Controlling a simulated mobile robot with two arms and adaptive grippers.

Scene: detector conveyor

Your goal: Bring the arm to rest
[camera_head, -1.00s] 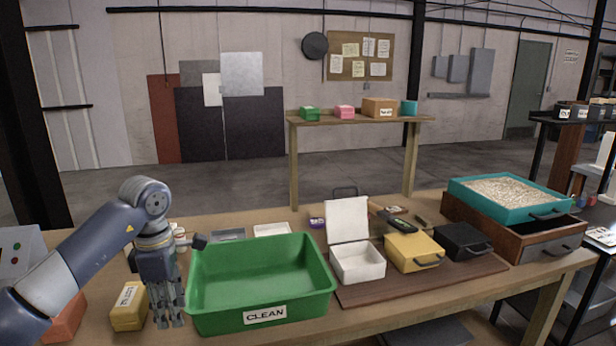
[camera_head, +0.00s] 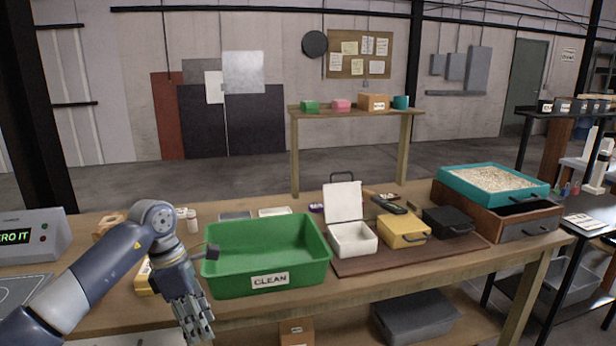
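My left arm comes in from the left, bent at the elbow, with its gripper (camera_head: 196,325) pointing down at the front edge of the workbench. The fingers look apart with nothing between them. The gripper is in front of and left of the green CLEAN bin (camera_head: 305,278), which looks empty. Part of a yellow box (camera_head: 143,280) shows behind my forearm and wrist. My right gripper is out of view.
On the workbench (camera_head: 400,270), an open white box (camera_head: 353,240), a yellow case (camera_head: 402,232) and a black case (camera_head: 448,221) stand right of the bin. A teal tray (camera_head: 455,183) sits on a wooden drawer box further right. A display unit (camera_head: 30,238) stands left.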

